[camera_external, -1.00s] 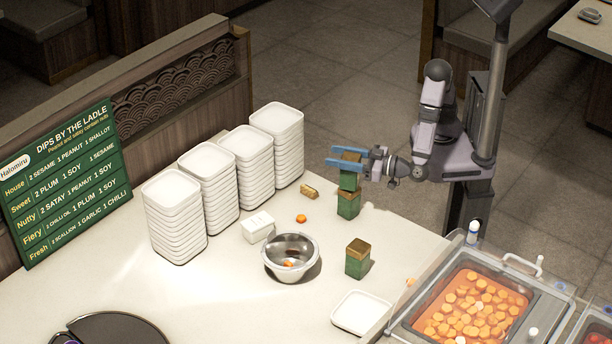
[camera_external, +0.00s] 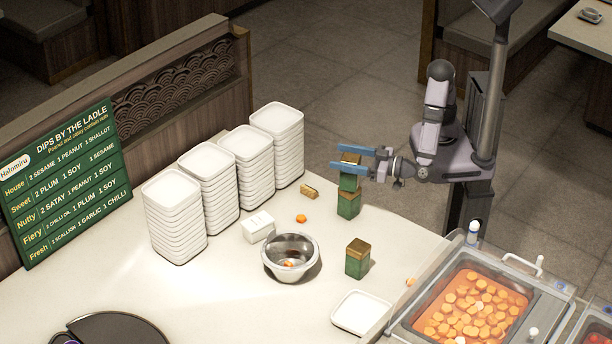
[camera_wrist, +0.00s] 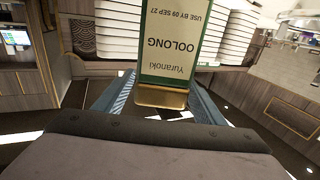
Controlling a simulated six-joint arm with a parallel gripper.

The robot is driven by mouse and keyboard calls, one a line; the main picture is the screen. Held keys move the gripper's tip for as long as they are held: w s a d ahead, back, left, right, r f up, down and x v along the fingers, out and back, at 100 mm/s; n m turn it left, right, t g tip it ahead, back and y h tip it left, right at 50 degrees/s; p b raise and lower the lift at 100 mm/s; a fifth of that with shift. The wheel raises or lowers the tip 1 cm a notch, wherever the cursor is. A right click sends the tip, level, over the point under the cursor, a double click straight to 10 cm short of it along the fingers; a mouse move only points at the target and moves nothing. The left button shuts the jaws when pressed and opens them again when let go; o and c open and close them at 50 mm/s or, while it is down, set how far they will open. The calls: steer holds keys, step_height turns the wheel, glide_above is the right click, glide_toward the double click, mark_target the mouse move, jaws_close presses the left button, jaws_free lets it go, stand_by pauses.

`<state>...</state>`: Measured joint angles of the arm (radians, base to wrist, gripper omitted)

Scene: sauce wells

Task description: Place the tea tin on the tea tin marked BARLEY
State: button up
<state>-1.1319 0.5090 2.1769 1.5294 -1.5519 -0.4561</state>
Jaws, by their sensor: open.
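A green tea tin with a gold lid (camera_external: 348,181) stands upright on another green tin (camera_external: 348,206), forming a stack at the table's far right. In the wrist view the upper tin shows a pale label (camera_wrist: 178,35) reading "Yuranoki OOLONG", upside down in the picture. My gripper (camera_external: 350,160) is open, its blue fingers on either side of the upper tin near its lid. Whether a finger touches it I cannot tell. The lower tin's label cannot be read, so I cannot tell whether it says BARLEY. A separate green tin with a gold lid (camera_external: 357,260) stands nearer the camera.
A small gold block (camera_external: 309,191) lies left of the stack. A metal bowl (camera_external: 291,257), a white box (camera_external: 257,227) and stacks of white dishes (camera_external: 237,165) stand further left. A white tray (camera_external: 360,312) and a food well (camera_external: 470,305) are at the front right.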

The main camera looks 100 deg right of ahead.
steer(key=b+v, duration=0.2)
steer(key=v, duration=0.8)
steer(key=shift+s+a, duration=0.1)
steer(key=shift+s, duration=0.05)
